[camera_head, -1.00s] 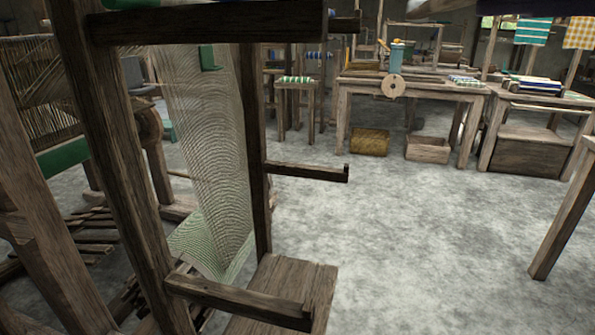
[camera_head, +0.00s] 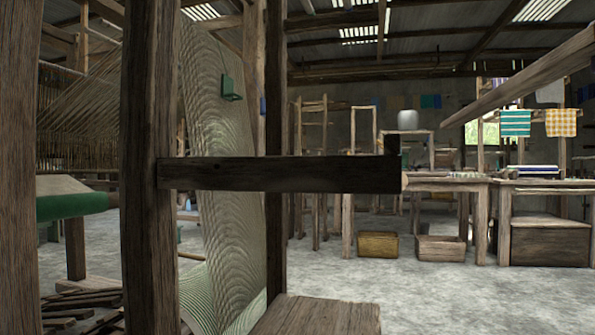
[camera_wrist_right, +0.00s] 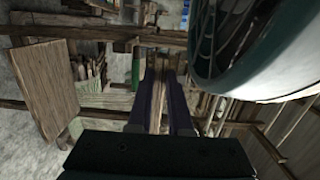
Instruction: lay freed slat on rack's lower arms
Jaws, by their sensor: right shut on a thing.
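In the head view a dark wooden arm of the rack (camera_head: 280,174) juts right from the near rack post (camera_head: 150,240) at about eye level. Its tip has an upturned stop. It appears to be a lower arm; its mate is hidden, probably behind it. No slat is seen lying on it. In the wrist view my right gripper (camera_wrist_right: 162,78) is shut, with a narrow brown wooden strip, apparently the slat (camera_wrist_right: 158,95), between its dark fingers. How far the slat reaches is unclear. Neither gripper shows in the head view.
A wooden seat or bench top (camera_head: 315,317) stands low beside the far rack post (camera_head: 274,235). Pale warp threads (camera_head: 225,150) hang behind the rack. Worktables, a yellow box (camera_head: 377,245) and a wooden crate (camera_head: 440,248) stand farther back.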

